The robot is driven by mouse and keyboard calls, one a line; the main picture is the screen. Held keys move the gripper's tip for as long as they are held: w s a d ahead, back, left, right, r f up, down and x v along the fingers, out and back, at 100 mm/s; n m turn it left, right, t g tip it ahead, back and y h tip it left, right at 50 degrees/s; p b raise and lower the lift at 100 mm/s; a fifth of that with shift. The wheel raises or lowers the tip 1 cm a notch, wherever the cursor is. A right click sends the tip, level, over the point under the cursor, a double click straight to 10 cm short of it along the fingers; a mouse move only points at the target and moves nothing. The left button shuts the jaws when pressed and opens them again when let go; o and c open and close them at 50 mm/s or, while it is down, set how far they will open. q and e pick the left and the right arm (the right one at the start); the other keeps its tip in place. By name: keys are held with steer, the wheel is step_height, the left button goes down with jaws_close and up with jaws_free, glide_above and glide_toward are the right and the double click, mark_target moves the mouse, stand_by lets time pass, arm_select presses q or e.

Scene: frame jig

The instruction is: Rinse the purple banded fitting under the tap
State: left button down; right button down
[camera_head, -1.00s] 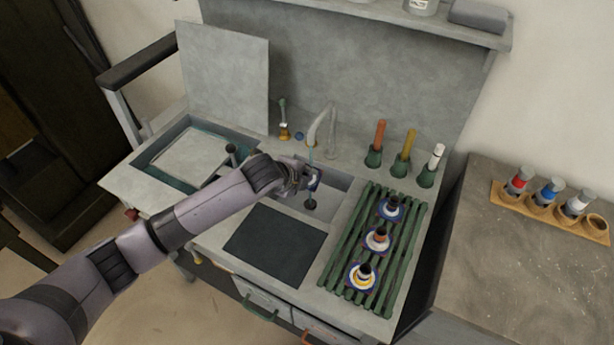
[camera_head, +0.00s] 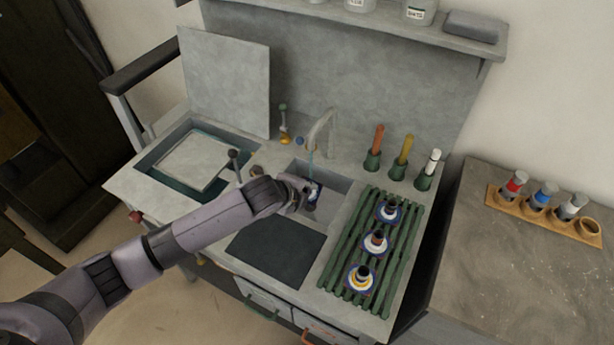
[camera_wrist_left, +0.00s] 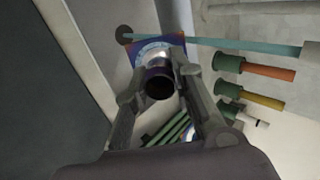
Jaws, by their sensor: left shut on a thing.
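My left gripper (camera_head: 303,194) is shut on the purple banded fitting (camera_head: 314,191) and holds it inside the sink basin (camera_head: 336,182). In the left wrist view the fitting (camera_wrist_left: 158,80) sits between the two fingers, its dark open end towards the camera and its blue, white and orange plate (camera_wrist_left: 150,48) beyond. The tap (camera_head: 321,130) stands behind the basin, and a thin blue stream (camera_head: 311,166) falls from it. In the wrist view the stream (camera_wrist_left: 230,46) reaches the plate's edge; whether it wets the band I cannot tell. My right gripper is out of view.
A green slatted rack (camera_head: 342,265) right of the basin holds three fittings on round bases. Three coloured handles (camera_head: 405,150) stand in green holders behind it. A dark mat (camera_head: 275,245) lies in front of the basin. A tray with bottles (camera_head: 520,206) is on the right counter.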

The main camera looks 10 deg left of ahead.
arm_select(q)
steer(key=shift+s+d+r+p, duration=0.15)
steer(key=shift+s+p, duration=0.55)
steer(key=shift+s, duration=0.35)
steer(key=shift+s+d+f+p, duration=0.1)
steer(key=shift+s+p, duration=0.55)
steer(key=shift+s, duration=0.4)
steer(key=shift+s+p, duration=0.35)
steer(key=shift+s, duration=0.3)
steer(key=s+r+p, duration=0.5)
steer(key=p, duration=0.2)
steer(key=shift+d, duration=0.35)
steer(key=shift+w, duration=0.15)
